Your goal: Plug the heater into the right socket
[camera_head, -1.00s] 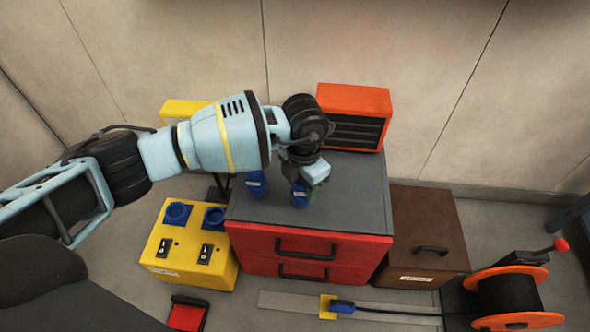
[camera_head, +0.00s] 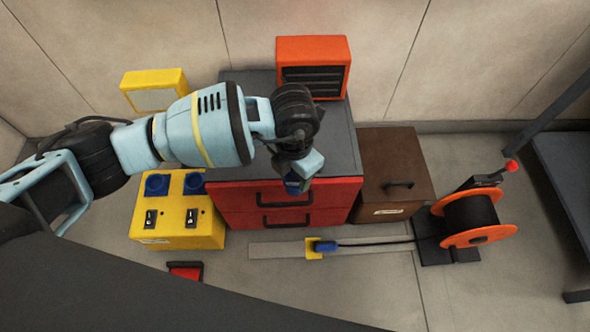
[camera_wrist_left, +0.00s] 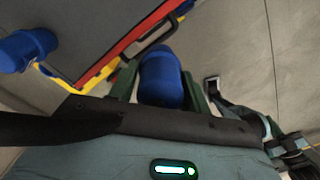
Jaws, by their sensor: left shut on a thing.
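The heater (camera_head: 313,68), an orange box with a dark grille, stands at the back of the red cabinet's grey top (camera_head: 335,135). My left gripper (camera_head: 297,186) is shut on a blue plug (camera_wrist_left: 162,78), held over the cabinet's front edge. In the left wrist view the plug sits between the green fingers. A second blue plug (camera_wrist_left: 28,50) is on the cabinet top there; my arm hides it in the head view. I cannot tell whose cords these are. The yellow socket box (camera_head: 178,228) has a left socket (camera_head: 157,184) and a right socket (camera_head: 195,183), both blue and uncovered.
Switches are on the socket box below the sockets. A yellow-framed lamp or panel (camera_head: 152,78) stands behind. A brown case (camera_head: 390,170) and an orange cable reel (camera_head: 478,220) stand right. A red-and-black item (camera_head: 186,271) lies in front.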

